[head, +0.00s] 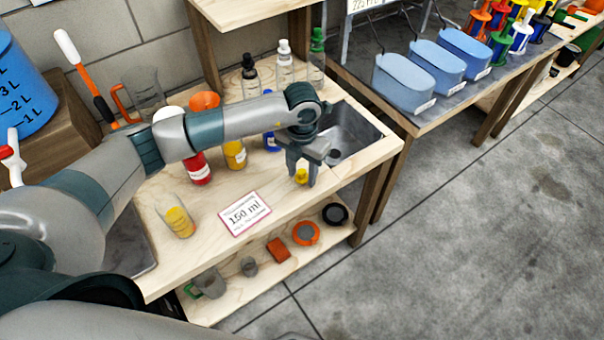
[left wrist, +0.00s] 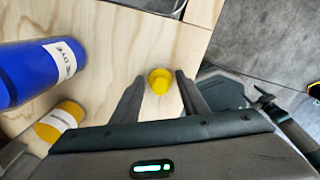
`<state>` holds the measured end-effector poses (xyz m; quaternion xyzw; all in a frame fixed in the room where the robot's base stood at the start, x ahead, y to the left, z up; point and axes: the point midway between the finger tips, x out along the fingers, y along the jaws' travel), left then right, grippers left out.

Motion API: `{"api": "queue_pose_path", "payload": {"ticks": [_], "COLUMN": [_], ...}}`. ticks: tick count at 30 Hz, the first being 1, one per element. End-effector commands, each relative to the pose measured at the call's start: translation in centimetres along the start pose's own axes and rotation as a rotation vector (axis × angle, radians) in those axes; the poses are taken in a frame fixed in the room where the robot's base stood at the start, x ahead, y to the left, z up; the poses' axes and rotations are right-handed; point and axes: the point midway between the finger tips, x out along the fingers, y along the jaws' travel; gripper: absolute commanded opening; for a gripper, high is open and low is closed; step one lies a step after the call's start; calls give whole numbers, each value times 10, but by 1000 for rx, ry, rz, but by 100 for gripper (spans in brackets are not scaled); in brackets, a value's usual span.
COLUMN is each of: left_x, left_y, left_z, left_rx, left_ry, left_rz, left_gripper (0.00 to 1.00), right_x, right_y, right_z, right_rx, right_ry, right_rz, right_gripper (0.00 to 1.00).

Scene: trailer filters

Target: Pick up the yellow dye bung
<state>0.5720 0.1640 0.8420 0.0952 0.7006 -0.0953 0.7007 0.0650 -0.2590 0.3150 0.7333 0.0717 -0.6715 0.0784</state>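The yellow dye bung (head: 301,176) is a small yellow stopper standing on the wooden bench top, near the sink. In the left wrist view the yellow bung (left wrist: 160,81) lies just ahead of and between the tips of my left gripper. My left gripper (head: 303,182) points down over it with its fingers apart, one on each side. In the left wrist view the open fingers of the left gripper (left wrist: 160,82) show nothing held between them. Whether a finger touches the bung I cannot tell.
A blue dye bottle (left wrist: 38,70) lies left of the gripper in the wrist view, with a yellow bottle (left wrist: 58,122) near it. The head view shows a red bottle (head: 198,170), a sink (head: 352,135), a 150 ml card (head: 245,213) and a beaker (head: 176,216).

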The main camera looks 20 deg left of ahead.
Motion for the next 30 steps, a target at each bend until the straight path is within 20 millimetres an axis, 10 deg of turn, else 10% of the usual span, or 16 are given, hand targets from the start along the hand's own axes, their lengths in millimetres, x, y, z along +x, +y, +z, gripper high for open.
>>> {"api": "queue_pose_path", "payload": {"ticks": [10,15,30], "left_x": [0,0,-6], "left_y": [0,0,0], "left_z": [0,0,1], "left_rx": [0,0,0], "left_ry": [0,0,-1], "left_rz": [0,0,0], "left_gripper": [40,8,4], "right_x": [1,0,5], "right_y": [0,-1,-5], "right_z": [-6,-4,-2], "right_rx": [-3,-4,-2], "right_ry": [10,7,4], "right_rz": [-1,-2,-5], "right_gripper": [64,64,64]}}
